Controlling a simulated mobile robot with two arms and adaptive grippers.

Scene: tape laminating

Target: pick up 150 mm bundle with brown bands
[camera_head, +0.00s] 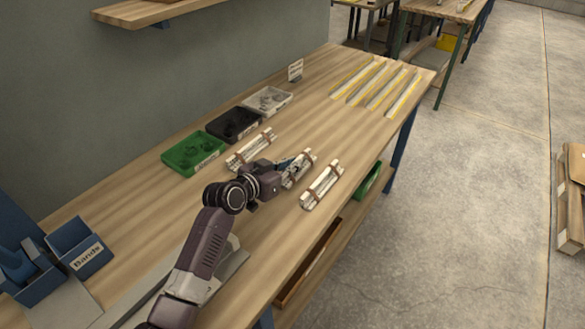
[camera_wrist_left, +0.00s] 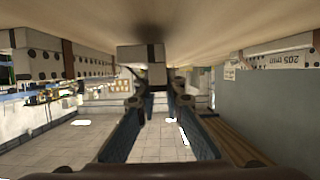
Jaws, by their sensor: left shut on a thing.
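Three bundles of pale strips lie on the wooden bench in the head view: a left one (camera_head: 249,150), a middle one (camera_head: 299,170) and a right one (camera_head: 321,186). The outer two show brownish bands. My left gripper (camera_head: 285,168) is at the middle bundle and shut on it, hiding part of it. In the left wrist view the fingers (camera_wrist_left: 158,98) close around the pale end of this bundle (camera_wrist_left: 140,55), with a bundle on either side. The bundle's length cannot be read. My right gripper is not in view.
Green (camera_head: 194,151), black (camera_head: 234,124) and pale (camera_head: 267,100) trays stand along the wall side of the bench. Yellow-edged slots (camera_head: 378,85) are at the far end. A blue bin labelled Bands (camera_head: 80,246) is at lower left. Bare bench lies between bundles and slots.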

